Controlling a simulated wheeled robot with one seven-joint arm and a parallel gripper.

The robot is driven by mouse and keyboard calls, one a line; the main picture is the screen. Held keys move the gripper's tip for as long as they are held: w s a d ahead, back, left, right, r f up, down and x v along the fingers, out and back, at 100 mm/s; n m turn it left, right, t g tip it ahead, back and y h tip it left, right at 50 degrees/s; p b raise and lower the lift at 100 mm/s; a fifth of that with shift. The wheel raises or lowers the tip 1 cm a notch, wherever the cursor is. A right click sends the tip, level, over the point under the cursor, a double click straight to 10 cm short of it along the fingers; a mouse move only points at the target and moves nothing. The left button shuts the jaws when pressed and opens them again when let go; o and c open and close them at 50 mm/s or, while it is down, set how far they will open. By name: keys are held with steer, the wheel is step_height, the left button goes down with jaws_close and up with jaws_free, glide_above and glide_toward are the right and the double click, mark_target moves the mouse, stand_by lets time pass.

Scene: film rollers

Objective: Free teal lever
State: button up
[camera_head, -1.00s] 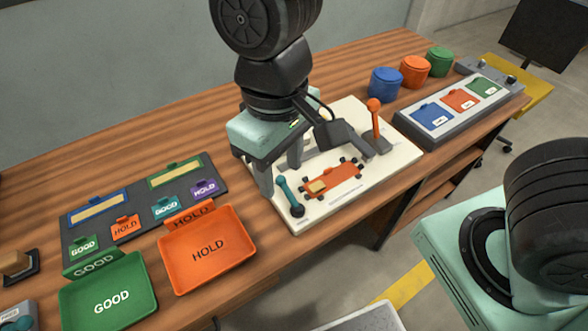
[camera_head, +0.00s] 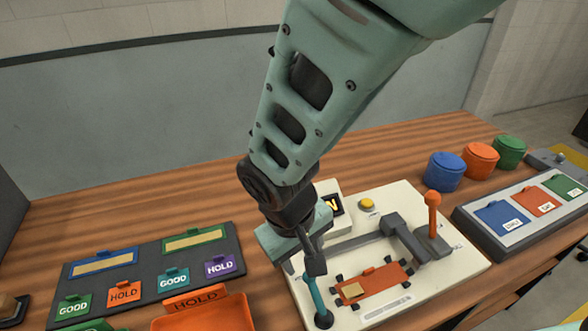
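The teal lever (camera_head: 315,297) stands nearly upright, leaning a little, at the front left of the cream fixture board (camera_head: 455,275). Its dark round base shows, but its top is hidden behind my gripper. My gripper (camera_head: 315,264) points down at the lever's upper end, its dark fingers overlapping the lever in this view. I cannot tell whether they are shut on it or only beside it. An orange roller piece (camera_head: 381,279) with dark knobs lies on the board right of the lever. A grey clamp arm (camera_head: 402,236) reaches over its right end.
An orange-knobbed lever (camera_head: 432,214) stands at the board's right. A yellow button (camera_head: 367,204) sits behind. The orange HOLD tray (camera_head: 208,318) and a dark label rack (camera_head: 152,246) are left. Coloured round containers (camera_head: 444,172) and a grey sorting panel (camera_head: 467,222) are right.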

mark_target(317, 297)
steer(key=f, duration=0.3)
steer(key=d+f, duration=0.1)
steer(key=f, duration=0.2)
steer(key=w+f, duration=0.1)
steer(key=f, duration=0.2)
steer(key=shift+d+f, duration=0.3)
steer(key=shift+f, duration=0.05)
jaws_close()
